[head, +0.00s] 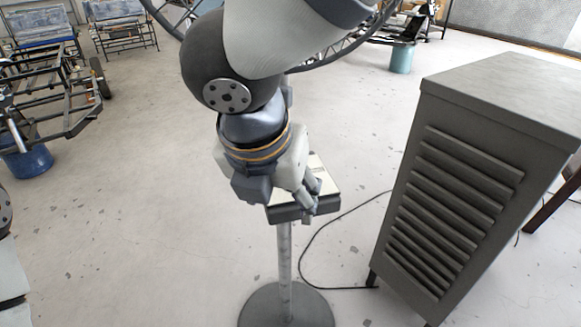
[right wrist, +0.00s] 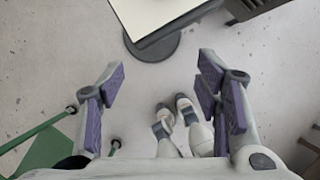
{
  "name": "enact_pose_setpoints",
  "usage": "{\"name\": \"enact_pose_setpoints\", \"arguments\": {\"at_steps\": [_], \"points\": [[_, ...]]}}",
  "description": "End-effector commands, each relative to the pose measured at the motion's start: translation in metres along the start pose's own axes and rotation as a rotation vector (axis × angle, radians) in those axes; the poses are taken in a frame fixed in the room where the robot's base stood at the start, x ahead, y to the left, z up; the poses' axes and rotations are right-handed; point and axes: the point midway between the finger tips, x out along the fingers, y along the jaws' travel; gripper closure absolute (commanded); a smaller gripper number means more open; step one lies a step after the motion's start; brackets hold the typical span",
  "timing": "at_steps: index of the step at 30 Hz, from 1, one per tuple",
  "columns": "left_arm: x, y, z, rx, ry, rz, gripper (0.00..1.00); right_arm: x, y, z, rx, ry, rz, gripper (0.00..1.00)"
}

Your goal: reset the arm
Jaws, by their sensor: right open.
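My right arm comes down through the middle of the head view. Its gripper (head: 310,198) is in front of and over a small stand top (head: 325,180) with a pale surface and dark rim. In the right wrist view, the right gripper (right wrist: 158,85) has its purple-padded fingers wide apart with nothing between them. The pale stand top also shows there at the upper edge (right wrist: 150,15), ahead of the fingers. Whether the gripper touches the stand is unclear. The arm hides part of the stand top. My left gripper does not show.
The stand has a metal post (head: 285,255) and round base (head: 287,308). A grey louvred cabinet (head: 460,190) stands to the right, with a black cable (head: 315,240) on the floor. A metal frame (head: 50,95) and blue bucket (head: 28,160) are at left. Floor between is clear.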

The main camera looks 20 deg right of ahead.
Motion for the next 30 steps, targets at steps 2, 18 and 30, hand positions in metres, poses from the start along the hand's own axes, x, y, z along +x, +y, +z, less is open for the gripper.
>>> {"name": "enact_pose_setpoints", "arguments": {"at_steps": [2, 18, 30], "points": [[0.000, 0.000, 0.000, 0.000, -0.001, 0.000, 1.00, -0.005, 0.000, -0.012, -0.001, -0.001, -0.001, 0.42], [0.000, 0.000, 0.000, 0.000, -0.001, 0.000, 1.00, 0.022, -0.007, -0.050, 0.140, 0.137, -0.012, 0.42], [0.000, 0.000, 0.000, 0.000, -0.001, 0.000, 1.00, 0.226, -0.188, -0.253, 2.259, 0.374, -0.664, 0.42]]}}
